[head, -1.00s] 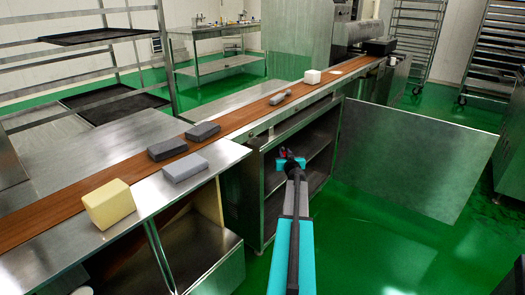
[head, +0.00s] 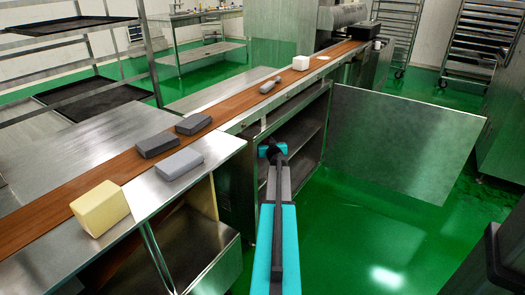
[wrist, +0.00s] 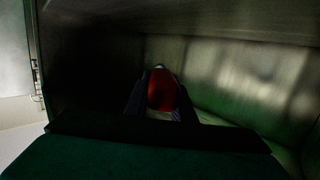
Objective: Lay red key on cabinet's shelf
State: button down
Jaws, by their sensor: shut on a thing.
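The red key (wrist: 162,90) shows in the wrist view as a dark-lit red, rounded piece between the two fingers. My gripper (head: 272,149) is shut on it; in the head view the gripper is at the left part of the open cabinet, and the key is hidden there. The cabinet (head: 325,152) stands under the steel counter with its front open. Its shelf (head: 304,140) shows partly as a dark level inside, to the right of my gripper. In the wrist view, dim metal cabinet walls (wrist: 250,75) surround the gripper. I cannot tell whether the key touches the shelf.
The cabinet's door (head: 405,140) is swung wide open to the right. Above, a brown belt (head: 95,195) runs along the counter with grey blocks (head: 180,163) and a yellow block (head: 99,208) near it. The green floor (head: 375,235) in front is clear.

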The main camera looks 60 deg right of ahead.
jog(key=b, duration=0.4)
send_over(266, 161)
jog(key=shift+w+d+f, duration=0.1)
jog(key=shift+d+f, duration=0.05)
jog(key=shift+f, duration=1.35)
jog(key=shift+d+f, duration=0.1)
jog(key=shift+f, duration=1.35)
jog(key=shift+f+b, duration=1.7)
jog(key=shift+f, duration=0.15)
jog(key=shift+f, duration=0.1)
jog(key=c, duration=1.5)
grip_release()
jog(key=shift+a, duration=0.1)
jog(key=shift+s+a+r+p, duration=0.3)
jog(key=shift+s+a, duration=0.1)
jog(key=shift+s, duration=0.05)
jog(key=shift+p+v, duration=1.7)
jog(key=shift+v, duration=3.65)
